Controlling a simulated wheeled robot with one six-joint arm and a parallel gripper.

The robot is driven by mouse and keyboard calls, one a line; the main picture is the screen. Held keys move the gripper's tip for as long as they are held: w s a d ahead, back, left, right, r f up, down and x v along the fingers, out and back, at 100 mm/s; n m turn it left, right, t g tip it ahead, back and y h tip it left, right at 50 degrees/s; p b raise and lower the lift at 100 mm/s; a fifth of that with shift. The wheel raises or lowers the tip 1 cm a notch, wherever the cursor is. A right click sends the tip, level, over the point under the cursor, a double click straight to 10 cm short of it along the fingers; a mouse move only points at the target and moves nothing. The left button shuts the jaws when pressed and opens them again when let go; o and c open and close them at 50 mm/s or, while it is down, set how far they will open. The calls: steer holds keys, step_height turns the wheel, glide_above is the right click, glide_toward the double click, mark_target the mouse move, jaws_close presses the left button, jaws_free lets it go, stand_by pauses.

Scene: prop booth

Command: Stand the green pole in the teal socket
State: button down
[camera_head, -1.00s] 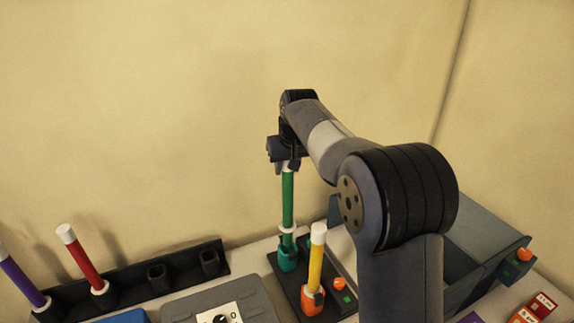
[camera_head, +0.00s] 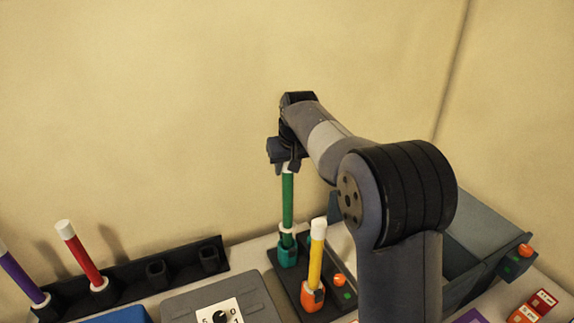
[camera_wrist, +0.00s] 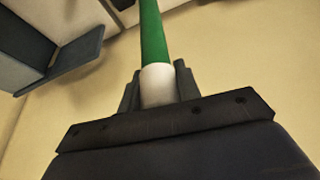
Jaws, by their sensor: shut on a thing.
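The green pole (camera_head: 288,203) stands upright with its lower end in the teal socket (camera_head: 287,255) on a dark base. A white ring sits low on the pole, just above the socket. My gripper (camera_head: 285,165) is shut on the white top end of the green pole. In the wrist view my gripper (camera_wrist: 158,88) has a finger on each side of the white end, and the green pole (camera_wrist: 152,30) runs away from it. How deep the pole sits in the socket is hard to tell.
A yellow pole (camera_head: 317,255) stands in an orange socket (camera_head: 312,297) close in front. A dark rack (camera_head: 130,275) at left holds a red pole (camera_head: 82,255) and a purple pole (camera_head: 22,278), with two empty holders. A grey box with a dial (camera_head: 222,312) lies in front. A grey bin (camera_head: 475,245) is at right.

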mark_target(287, 186)
steer(key=shift+f+b, duration=2)
steer(key=shift+f, duration=1.3)
steer(key=c, duration=0.9)
jaws_free()
steer(key=shift+c, duration=0.2)
steer(key=b+v, duration=0.1)
steer(key=v, duration=1)
steer(key=shift+w, duration=0.1)
